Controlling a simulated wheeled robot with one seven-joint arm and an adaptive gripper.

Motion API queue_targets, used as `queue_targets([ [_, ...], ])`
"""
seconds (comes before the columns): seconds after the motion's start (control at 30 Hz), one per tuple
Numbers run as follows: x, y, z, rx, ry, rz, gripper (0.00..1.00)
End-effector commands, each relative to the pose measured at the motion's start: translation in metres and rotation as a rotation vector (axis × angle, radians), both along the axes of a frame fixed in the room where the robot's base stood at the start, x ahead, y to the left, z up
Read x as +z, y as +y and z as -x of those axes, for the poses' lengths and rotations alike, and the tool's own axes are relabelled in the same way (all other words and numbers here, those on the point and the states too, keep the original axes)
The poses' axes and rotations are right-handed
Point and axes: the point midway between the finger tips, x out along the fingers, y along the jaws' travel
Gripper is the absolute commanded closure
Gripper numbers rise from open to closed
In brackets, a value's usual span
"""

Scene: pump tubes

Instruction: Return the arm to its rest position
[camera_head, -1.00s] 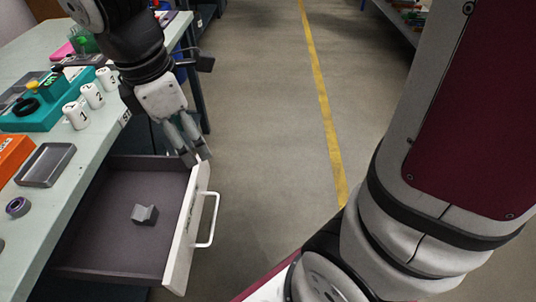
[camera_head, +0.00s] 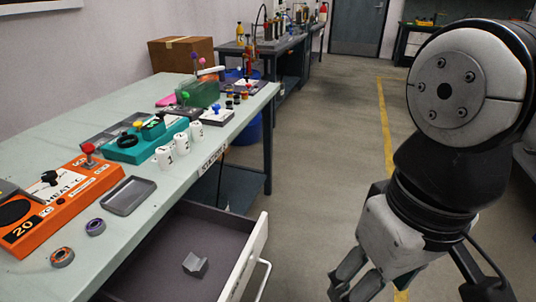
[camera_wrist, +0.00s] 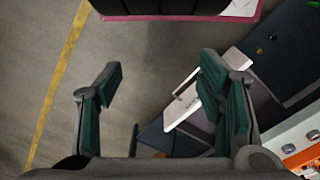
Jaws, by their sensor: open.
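My gripper (camera_head: 352,280) hangs at the lower right of the head view, to the right of the open drawer and apart from it, over the floor. In the wrist view my gripper (camera_wrist: 158,90) shows its two green-padded fingers spread apart with nothing between them. The upper arm fills the right side of the head view. The drawer (camera_head: 247,258) is pulled out from the bench, and a small grey block (camera_head: 195,264) lies in it.
The bench (camera_head: 45,128) on the left carries an orange heater unit (camera_head: 72,203), a grey tray (camera_head: 128,196), white numbered cups (camera_head: 181,143), a teal unit (camera_head: 130,151) and two small rings (camera_head: 62,257). A cardboard box (camera_head: 180,53) stands behind. The floor (camera_head: 320,150) is clear.

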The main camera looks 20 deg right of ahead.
Motion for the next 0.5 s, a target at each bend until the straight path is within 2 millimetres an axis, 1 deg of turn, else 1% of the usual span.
queue_targets([
  [0.47,0.0002,0.0,-0.0006,0.003,-0.001,0.001,0.39],
  [0.5,0.0073,0.0,-0.0005,0.003,-0.005,0.001,0.39],
])
